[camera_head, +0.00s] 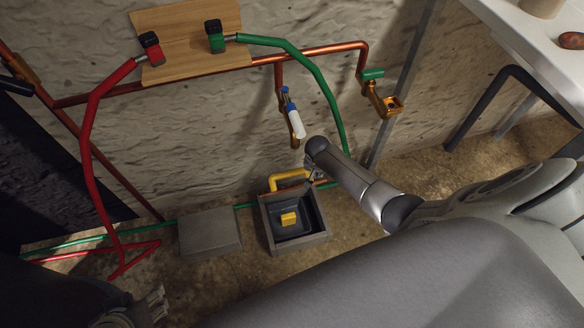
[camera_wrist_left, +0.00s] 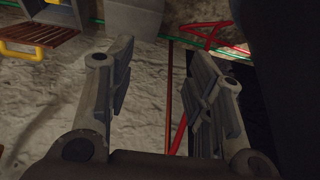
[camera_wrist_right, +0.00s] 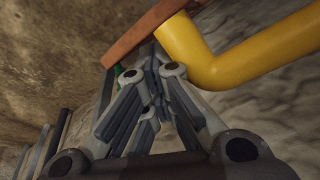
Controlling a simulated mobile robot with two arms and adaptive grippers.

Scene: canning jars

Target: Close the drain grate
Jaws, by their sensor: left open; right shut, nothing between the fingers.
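The drain box (camera_head: 326,236) is a grey square basin on the floor with a yellow block (camera_head: 289,218) inside. The brown grate (camera_wrist_left: 32,33) is open, raised at the wall side of the box. Its yellow handle (camera_head: 288,176) sticks out toward the wall; it also shows large in the right wrist view (camera_wrist_right: 212,66). My right gripper (camera_head: 311,182) points down just right of the handle. Its fingers (camera_wrist_right: 153,78) are shut and empty, close to the grate's edge; contact is unclear. My left gripper (camera_head: 152,305) is open and empty at the lower left, away from the drain.
A grey slab (camera_head: 210,232) lies left of the drain. A red hose (camera_head: 93,130) and a green hose (camera_head: 325,88) hang from a wooden board (camera_head: 188,38). Copper pipes and a brass tap (camera_head: 384,101) are on the wall. A white table (camera_head: 535,35) stands at upper right.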

